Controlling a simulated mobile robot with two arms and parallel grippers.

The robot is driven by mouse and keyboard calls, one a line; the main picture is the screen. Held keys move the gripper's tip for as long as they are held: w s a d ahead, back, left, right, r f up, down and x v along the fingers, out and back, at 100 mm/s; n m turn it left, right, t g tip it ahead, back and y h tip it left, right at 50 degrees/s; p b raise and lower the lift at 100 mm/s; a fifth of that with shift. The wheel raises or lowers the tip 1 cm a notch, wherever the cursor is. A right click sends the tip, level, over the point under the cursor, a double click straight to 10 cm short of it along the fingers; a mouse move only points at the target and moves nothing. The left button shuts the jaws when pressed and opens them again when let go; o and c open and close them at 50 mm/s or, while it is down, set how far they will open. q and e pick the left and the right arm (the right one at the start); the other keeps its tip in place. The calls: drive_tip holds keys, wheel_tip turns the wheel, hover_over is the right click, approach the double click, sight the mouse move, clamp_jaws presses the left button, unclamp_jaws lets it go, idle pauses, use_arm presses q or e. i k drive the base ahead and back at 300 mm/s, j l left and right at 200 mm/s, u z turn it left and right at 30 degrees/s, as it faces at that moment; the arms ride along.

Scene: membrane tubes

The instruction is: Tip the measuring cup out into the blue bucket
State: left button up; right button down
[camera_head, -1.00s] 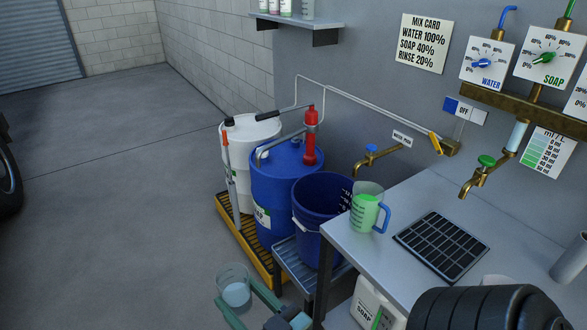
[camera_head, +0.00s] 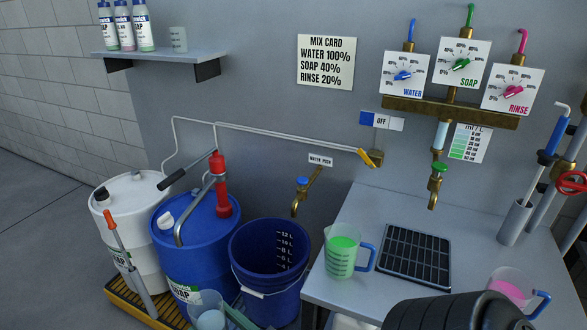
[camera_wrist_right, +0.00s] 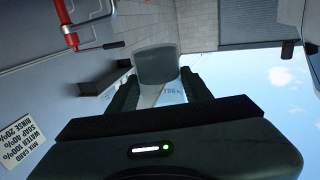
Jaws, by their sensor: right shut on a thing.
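A clear measuring cup (camera_head: 207,312) with pale liquid is at the bottom of the head view, left of the bucket and in front of the blue drum. My right gripper (camera_head: 232,316) is shut on it; only a little of its teal fingers shows at the lower edge. The right wrist view shows the cup (camera_wrist_right: 157,66) as a grey translucent shape between the dark fingers (camera_wrist_right: 158,92). The blue bucket (camera_head: 268,262) stands open and upright between the drum and the table, its inside scale facing me. My left gripper is not in view.
A cup of green liquid (camera_head: 341,257) stands at the table's left edge beside a black drain grid (camera_head: 413,258). A cup of pink liquid (camera_head: 510,287) is at right. A blue drum (camera_head: 195,250) and white drum (camera_head: 130,220) stand left. A brass tap (camera_head: 300,195) hangs above the bucket.

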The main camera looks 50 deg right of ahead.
sight(267, 255)
drive_tip(key=i+j+z, duration=0.2)
drive_tip(key=z, duration=0.25)
drive_tip(key=i+j+z, duration=0.2)
drive_tip(key=z, duration=0.25)
drive_tip(key=i+j+z, duration=0.15)
drive_tip(key=j+z, duration=0.3)
drive_tip(key=i+j+z, duration=0.3)
drive_tip(key=j+z, duration=0.3)
drive_tip(key=i+j, duration=0.15)
drive_tip(key=i, duration=0.15)
